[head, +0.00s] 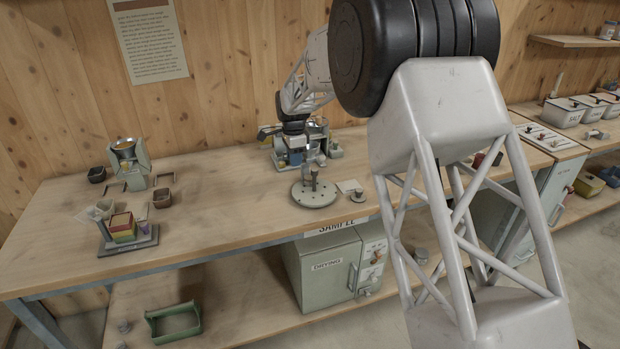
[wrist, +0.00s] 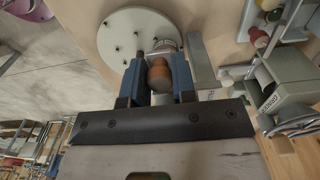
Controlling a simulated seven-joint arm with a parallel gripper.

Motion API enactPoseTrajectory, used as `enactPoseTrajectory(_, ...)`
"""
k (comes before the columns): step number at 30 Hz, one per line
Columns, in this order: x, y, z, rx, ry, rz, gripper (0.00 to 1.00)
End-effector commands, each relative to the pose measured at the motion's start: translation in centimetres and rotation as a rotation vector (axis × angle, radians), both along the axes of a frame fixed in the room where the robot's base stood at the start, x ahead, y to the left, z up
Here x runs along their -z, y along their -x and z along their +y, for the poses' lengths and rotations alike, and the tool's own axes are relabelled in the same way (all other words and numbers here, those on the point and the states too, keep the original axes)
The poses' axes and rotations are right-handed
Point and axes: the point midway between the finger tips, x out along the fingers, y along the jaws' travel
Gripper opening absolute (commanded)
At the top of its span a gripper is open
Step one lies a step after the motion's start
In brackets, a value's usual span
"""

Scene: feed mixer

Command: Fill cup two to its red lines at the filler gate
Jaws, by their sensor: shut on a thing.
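My gripper (wrist: 160,78) is shut on a brown rounded piece (wrist: 159,72) that sits between its two blue fingers in the wrist view. A pale metal cylinder (wrist: 167,46) shows just beyond it; I cannot tell whether the two are joined. In the head view my gripper (head: 295,158) is low among a cluster of small equipment at the back middle of the bench, and its grip is too small to make out. No red lines or cup numbers are readable, so I cannot tell which thing is cup two. The filler gate is not clearly identifiable.
A round grey plate (head: 314,195) with an upright post stands in front of the cluster. Bare bench (head: 215,205) lies between.

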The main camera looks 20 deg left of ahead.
Motion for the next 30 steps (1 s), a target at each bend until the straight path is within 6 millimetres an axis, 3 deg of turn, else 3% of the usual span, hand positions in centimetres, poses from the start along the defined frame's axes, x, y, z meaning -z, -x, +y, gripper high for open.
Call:
enactPoseTrajectory(17,0.0,-1.4,-1.4,0.004,0.001,-0.003,0.12)
enactPoseTrajectory(18,0.0,-1.4,-1.4,0.004,0.001,-0.003,0.30)
enactPoseTrajectory(21,0.0,-1.4,-1.5,0.004,0.001,-0.003,0.43)
enactPoseTrajectory(30,-0.2,-1.4,-1.5,0.003,0.003,-0.003,0.42)
